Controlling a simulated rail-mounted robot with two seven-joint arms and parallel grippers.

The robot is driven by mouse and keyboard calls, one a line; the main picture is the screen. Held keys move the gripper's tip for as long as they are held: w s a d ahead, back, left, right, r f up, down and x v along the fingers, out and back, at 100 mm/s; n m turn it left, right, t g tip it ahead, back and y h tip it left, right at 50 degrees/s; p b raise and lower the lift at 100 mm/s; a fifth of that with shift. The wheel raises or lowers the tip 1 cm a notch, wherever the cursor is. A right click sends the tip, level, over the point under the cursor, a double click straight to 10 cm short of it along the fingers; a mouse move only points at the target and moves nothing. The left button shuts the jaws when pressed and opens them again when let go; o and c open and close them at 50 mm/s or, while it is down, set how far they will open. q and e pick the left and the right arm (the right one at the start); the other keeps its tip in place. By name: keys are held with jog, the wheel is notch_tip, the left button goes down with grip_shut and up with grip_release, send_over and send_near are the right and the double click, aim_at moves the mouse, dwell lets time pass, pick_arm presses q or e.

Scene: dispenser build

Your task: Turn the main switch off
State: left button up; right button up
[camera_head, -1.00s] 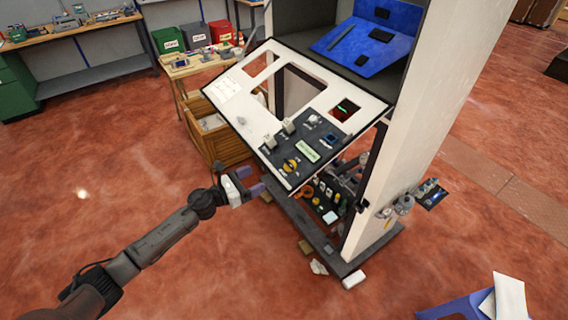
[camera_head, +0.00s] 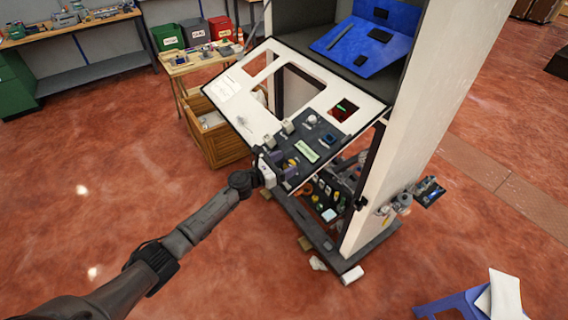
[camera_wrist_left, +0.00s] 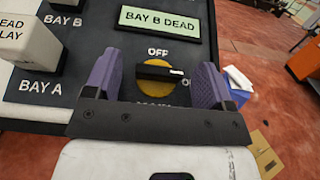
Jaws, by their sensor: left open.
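The main switch (camera_wrist_left: 157,72) is a black knob on a yellow round plate, with OFF printed above it in the left wrist view. The knob lies crosswise, its white mark at the right end, pointing away from OFF. In the head view the switch (camera_head: 291,164) sits low on the dark control panel (camera_head: 318,137), partly hidden by my gripper. My left gripper (camera_wrist_left: 157,85) is open, with one purple finger on each side of the switch; I cannot tell whether they touch it. It also shows at the panel's lower edge in the head view (camera_head: 279,166). My right gripper is out of view.
The dispenser cabinet (camera_head: 420,130) stands behind the panel.

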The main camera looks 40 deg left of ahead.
pick_arm(q)
jog(key=c, duration=0.9)
jog(key=shift+c, duration=0.2)
